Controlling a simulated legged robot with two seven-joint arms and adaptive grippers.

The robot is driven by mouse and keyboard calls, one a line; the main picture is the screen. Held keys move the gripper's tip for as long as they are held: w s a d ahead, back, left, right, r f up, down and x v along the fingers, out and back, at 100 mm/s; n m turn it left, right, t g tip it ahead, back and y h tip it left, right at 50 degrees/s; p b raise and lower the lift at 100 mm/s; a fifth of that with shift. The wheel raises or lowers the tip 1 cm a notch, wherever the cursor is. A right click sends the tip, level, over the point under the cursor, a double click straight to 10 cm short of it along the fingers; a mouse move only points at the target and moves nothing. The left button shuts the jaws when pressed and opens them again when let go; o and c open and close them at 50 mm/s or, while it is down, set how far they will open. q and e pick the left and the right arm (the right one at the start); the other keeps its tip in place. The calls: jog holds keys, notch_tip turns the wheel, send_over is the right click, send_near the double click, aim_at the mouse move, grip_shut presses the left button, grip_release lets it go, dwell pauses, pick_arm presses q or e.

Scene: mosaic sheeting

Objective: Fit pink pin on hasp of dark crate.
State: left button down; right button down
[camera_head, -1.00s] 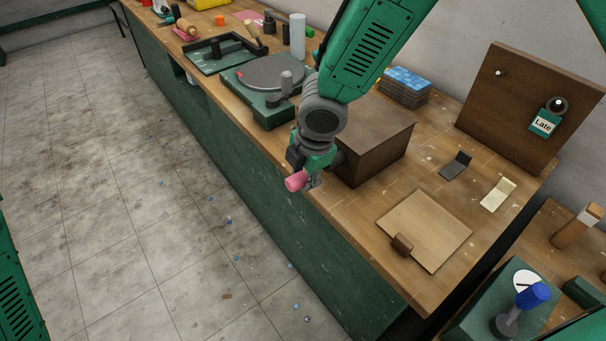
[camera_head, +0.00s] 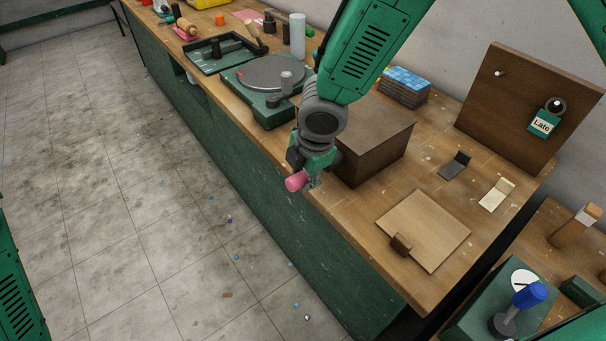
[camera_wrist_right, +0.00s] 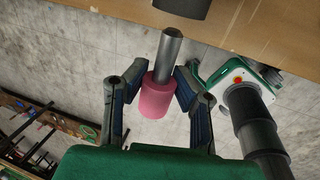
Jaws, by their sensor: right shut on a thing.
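The pink pin (camera_head: 296,181) is held by my right gripper (camera_head: 310,174) just off the front edge of the bench, left of the dark crate. In the right wrist view the pin's pink grip (camera_wrist_right: 157,99) sits between the two fingers of my right gripper (camera_wrist_right: 160,78), and its grey metal shaft points away toward the bench edge. The dark crate (camera_head: 379,143) is a brown box on the bench, partly behind my right arm. Its hasp is not clearly visible in the head view. The pin is apart from the crate. My left gripper is not in view.
A tan board (camera_head: 425,229) with a small brown block lies near the bench's front right. A dark hinge-like piece (camera_head: 454,166) and a cream one (camera_head: 497,194) lie behind it. A turntable (camera_head: 268,76) stands left of the crate. Blue-topped tiles (camera_head: 405,83) are stacked behind.

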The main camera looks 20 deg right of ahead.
jog(key=shift+w+d+p, duration=0.3)
jog(key=shift+d+p, duration=0.15)
jog(key=shift+d, duration=0.3)
jog(key=shift+w+d+p, duration=0.25)
jog(key=shift+d+p, duration=0.15)
jog(key=shift+d, duration=0.4)
jog(key=shift+w+d+p, duration=0.3)
jog(key=shift+d+p, duration=0.15)
jog(key=shift+d, duration=0.3)
jog(key=c, duration=1.2)
grip_release()
jog(key=shift+r, duration=0.2)
jog(key=v, duration=1.1)
jog(key=shift+r, duration=0.25)
